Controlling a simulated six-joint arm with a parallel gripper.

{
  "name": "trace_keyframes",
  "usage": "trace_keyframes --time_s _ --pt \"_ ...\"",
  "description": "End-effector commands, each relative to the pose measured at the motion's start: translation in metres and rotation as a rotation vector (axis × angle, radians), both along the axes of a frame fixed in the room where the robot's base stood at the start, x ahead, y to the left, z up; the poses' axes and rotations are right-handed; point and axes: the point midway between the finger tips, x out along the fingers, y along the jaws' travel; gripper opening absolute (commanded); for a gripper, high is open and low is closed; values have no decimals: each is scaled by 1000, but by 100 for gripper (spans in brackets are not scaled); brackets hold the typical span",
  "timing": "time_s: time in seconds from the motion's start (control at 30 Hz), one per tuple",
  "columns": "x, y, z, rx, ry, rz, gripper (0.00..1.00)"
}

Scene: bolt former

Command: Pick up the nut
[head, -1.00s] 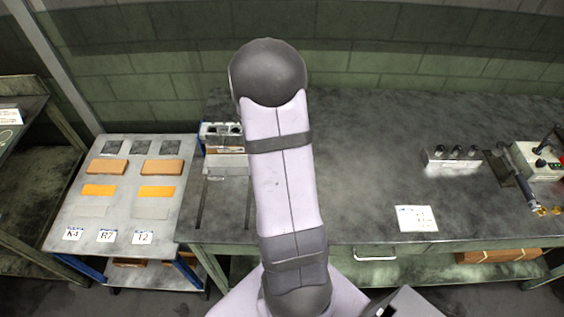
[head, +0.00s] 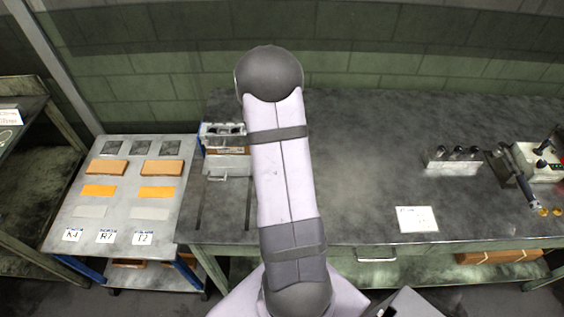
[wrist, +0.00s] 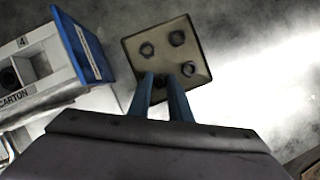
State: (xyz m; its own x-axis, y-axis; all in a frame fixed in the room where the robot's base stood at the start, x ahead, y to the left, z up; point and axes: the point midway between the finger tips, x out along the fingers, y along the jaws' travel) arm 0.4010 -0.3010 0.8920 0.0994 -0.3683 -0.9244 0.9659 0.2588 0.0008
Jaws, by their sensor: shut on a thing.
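In the wrist view a square beige tray (wrist: 165,57) with a dark rim holds several dark ring-shaped nuts. One nut (wrist: 146,49) is at the left, one (wrist: 177,38) at the upper right and one (wrist: 188,68) at the lower right. My gripper (wrist: 160,80) has its two blue fingers over the tray's near edge, shut on a dark nut (wrist: 160,83) that is partly hidden between them. I cannot tell whether this nut still touches the tray. In the head view my arm hides the gripper and tray.
A white carton box (wrist: 35,65) with a blue side panel (wrist: 90,50) stands close left of the tray. In the head view, a metal block with dark round parts (head: 455,166) and a white card (head: 416,219) lie on the bench. A side table (head: 120,215) with labelled spots is at left.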

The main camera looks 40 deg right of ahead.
Motion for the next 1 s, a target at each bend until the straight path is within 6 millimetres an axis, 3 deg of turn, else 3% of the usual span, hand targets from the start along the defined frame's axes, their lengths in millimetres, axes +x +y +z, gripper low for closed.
trace_keyframes --time_s 0.27,0.7,1.0 --pt "1 0 11 -2 -2 -1 0" --pt "1 -1 79 -2 -3 -1 0" --pt "0 0 100 -1 0 0 0"
